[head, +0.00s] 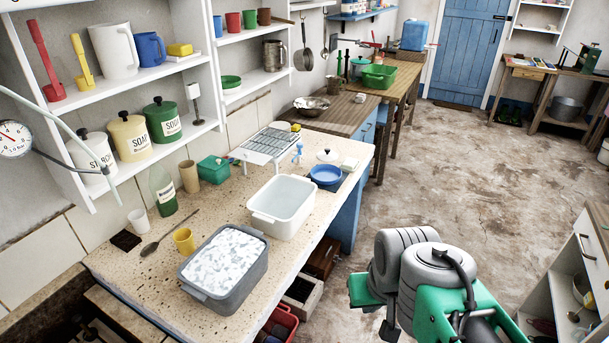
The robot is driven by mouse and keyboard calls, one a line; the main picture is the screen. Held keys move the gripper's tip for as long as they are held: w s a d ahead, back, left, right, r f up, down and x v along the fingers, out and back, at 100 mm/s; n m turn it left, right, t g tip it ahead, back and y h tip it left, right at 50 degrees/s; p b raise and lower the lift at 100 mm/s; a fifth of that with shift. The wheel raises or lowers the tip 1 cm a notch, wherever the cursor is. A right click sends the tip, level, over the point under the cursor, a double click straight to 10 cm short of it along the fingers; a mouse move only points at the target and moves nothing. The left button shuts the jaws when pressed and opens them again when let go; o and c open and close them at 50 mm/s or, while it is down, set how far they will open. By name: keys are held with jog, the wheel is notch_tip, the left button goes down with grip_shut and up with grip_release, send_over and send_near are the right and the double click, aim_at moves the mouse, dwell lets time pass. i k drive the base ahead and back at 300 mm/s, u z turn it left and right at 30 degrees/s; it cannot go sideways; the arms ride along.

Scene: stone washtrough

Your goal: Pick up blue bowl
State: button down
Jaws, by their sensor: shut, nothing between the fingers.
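The blue bowl (325,176) stands upright on the speckled stone worktop, near its front right end. It sits just right of a white rectangular basin and appears empty. My gripper (388,331) shows at the lower right, below my grey and green arm, largely hidden by it. It is shut and empty, out over the floor in front of the worktop and well apart from the bowl.
The white basin (263,223) and a grey tub of suds (215,292) stand left of the bowl. A white block (349,163) lies close behind the bowl. Open floor (455,170) lies to the right.

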aim_at(322, 174)
jog(key=i, duration=0.95)
jog(key=u, duration=0.4)
jog(key=k, duration=0.2)
jog(key=z, duration=0.4)
